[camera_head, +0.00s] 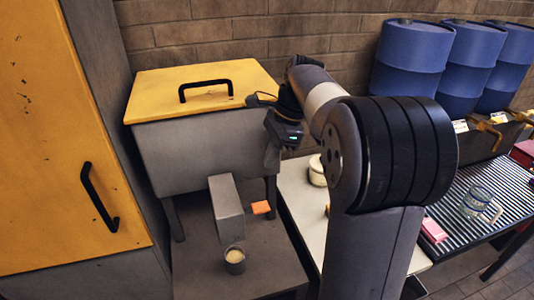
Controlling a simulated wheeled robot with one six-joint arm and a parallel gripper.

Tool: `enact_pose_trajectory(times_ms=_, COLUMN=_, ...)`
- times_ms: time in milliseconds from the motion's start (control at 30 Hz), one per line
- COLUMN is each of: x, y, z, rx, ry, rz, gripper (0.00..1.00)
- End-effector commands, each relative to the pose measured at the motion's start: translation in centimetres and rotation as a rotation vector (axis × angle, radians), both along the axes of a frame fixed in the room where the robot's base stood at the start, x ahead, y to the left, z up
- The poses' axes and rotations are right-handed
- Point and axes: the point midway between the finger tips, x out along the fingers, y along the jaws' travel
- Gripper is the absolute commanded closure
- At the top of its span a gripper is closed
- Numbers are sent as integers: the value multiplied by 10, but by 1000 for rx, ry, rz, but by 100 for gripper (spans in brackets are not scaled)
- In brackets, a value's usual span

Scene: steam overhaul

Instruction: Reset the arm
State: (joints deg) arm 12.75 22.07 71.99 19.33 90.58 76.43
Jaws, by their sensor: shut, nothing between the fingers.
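My arm rises from the bottom centre, folds over at its large dark joint and reaches away to the left. My gripper (272,157) hangs at its far end, pointing down, beside the right side of a grey chest with a yellow lid (205,85). The fingers are small and partly dark here; they look closed with nothing held. The chest lid is down and has a black handle on top.
Below the gripper are a grey block (226,209), an orange piece (261,207) and a small cup (235,260). A yellow cabinet (60,150) stands left. Blue barrels (412,57) stand at right, behind a ribbed rack with a glass mug (477,203) and pink block (433,231).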

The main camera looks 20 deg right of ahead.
Motion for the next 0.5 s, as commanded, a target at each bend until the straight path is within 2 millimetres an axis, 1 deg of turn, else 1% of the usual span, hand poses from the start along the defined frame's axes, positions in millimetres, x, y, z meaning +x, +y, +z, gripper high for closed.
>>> enact_pose_trajectory(times_ms=133, x=0, y=1, z=-8, rx=0, ry=1, rz=-1, gripper=100)
enact_pose_trajectory(times_ms=233, x=0, y=3, z=-21, rx=1, ry=3, rz=0, gripper=100)
enact_pose_trajectory(times_ms=500, x=-1, y=9, z=-73, rx=1, ry=6, rz=1, gripper=100)
